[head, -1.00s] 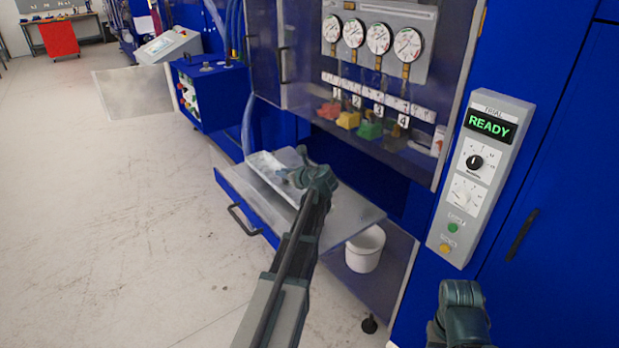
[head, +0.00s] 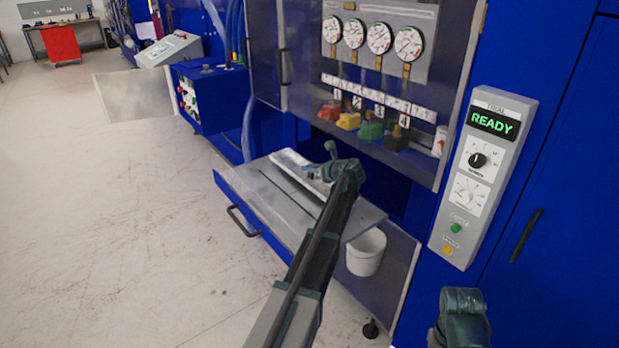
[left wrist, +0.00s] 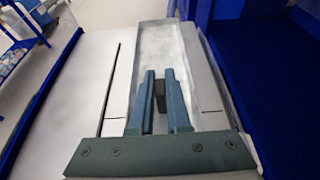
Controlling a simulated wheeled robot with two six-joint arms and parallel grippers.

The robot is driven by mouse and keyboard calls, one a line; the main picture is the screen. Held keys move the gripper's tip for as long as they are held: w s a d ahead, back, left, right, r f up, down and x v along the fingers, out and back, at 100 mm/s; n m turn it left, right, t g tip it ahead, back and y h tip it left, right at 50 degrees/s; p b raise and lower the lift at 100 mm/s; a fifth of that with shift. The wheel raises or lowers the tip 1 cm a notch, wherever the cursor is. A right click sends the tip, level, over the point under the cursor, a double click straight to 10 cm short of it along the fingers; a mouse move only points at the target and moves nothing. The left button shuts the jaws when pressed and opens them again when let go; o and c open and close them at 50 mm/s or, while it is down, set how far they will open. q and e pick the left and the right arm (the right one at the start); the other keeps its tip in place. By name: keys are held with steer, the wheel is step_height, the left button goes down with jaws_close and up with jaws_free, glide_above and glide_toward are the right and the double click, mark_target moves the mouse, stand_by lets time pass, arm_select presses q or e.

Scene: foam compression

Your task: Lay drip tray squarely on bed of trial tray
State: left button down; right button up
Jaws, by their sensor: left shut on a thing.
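The drip tray (head: 289,158) is a long, pale metal tray with raised edges, on or just above the bed of the trial tray (head: 248,186), a grey pull-out drawer top. In the left wrist view the drip tray (left wrist: 166,45) runs away from me, right of a long dark line on the bed (left wrist: 85,80), roughly parallel to it. Short dark marks lie on both sides. My left gripper (head: 326,168) is shut on the tray's dark grip block (left wrist: 160,97). It hides the tray's near end in the head view. My right arm's wrist shows at lower right; its fingers do not.
Above the drawer are a clear guard with gauges and coloured valve handles (head: 348,121). A control panel (head: 482,180) reading READY is at right. Open floor lies left of the drawer.

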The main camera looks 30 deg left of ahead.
arm_select(q)
step_height(320, 180, down, 3)
steer(key=shift+r+b, duration=0.2)
steer(key=shift+b, duration=0.5)
steer(key=shift+r, duration=0.15)
arm_select(e)
step_height(320, 180, down, 2)
steer(key=shift+f, duration=0.2)
arm_select(q)
steer(key=shift+s, duration=0.1)
arm_select(e)
steer(key=shift+f, duration=0.1)
arm_select(q)
steer(key=c, duration=1.3)
jaws_free()
steer(key=shift+f, duration=0.2)
steer(key=o, duration=0.4)
